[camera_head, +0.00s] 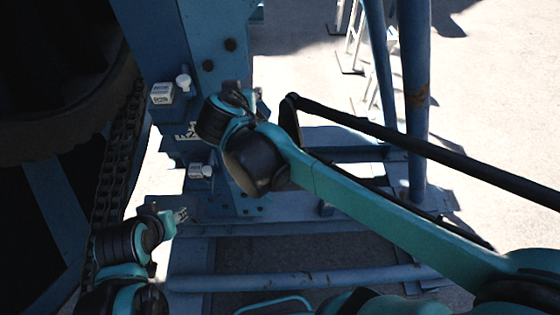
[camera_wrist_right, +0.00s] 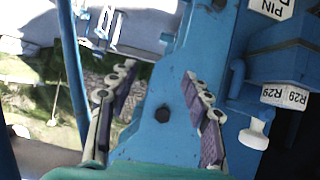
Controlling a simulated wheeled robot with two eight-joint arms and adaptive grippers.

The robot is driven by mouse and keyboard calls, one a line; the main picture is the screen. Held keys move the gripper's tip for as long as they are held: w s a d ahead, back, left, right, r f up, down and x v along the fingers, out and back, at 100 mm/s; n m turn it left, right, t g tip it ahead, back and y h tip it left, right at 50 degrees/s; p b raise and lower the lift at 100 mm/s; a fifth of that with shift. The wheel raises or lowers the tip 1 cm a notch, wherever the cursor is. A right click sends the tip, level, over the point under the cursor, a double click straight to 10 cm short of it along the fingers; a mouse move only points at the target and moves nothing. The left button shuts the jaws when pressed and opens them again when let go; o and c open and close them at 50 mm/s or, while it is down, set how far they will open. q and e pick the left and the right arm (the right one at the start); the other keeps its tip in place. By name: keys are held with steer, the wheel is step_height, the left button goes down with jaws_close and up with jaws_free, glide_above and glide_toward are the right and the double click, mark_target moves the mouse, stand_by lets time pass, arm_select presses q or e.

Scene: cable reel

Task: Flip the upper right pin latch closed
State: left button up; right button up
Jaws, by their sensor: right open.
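The upper pin latch is a blue block with a white R29 label (camera_head: 162,93) and a white knob (camera_head: 183,82) on the blue post. In the right wrist view, the R29 label (camera_wrist_right: 285,97) and white knob (camera_wrist_right: 255,133) are at the right. My right gripper (camera_head: 246,92) is beside the post, right of the latch and apart from it. In its wrist view, the right gripper's jaws (camera_wrist_right: 158,72) are spread and empty over the post's blue face. My left gripper (camera_head: 181,215) is lower left, below the latch; its jaw opening is too small to judge.
A lower white-labelled latch (camera_head: 200,171) is below on the same post. A dark reel (camera_head: 50,80) and chain (camera_head: 122,160) are at the left. A blue pole (camera_head: 415,90) stands at the right. Dark bolts dot the post (camera_head: 220,20). Concrete ground (camera_head: 300,80) is open behind.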

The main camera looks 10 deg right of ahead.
steer(key=s+d+f+g+b, duration=0.1)
steer(key=s+d+f+b, duration=0.3)
steer(key=f, duration=0.4)
steer(key=s+d+f+g+b, duration=0.1)
steer(key=s+d+f+b, duration=0.2)
steer(key=f, duration=0.5)
steer(key=shift+s+d+f+n+g+b, duration=0.35)
steer(key=shift+s+b, duration=0.3)
steer(key=shift+b, duration=0.75)
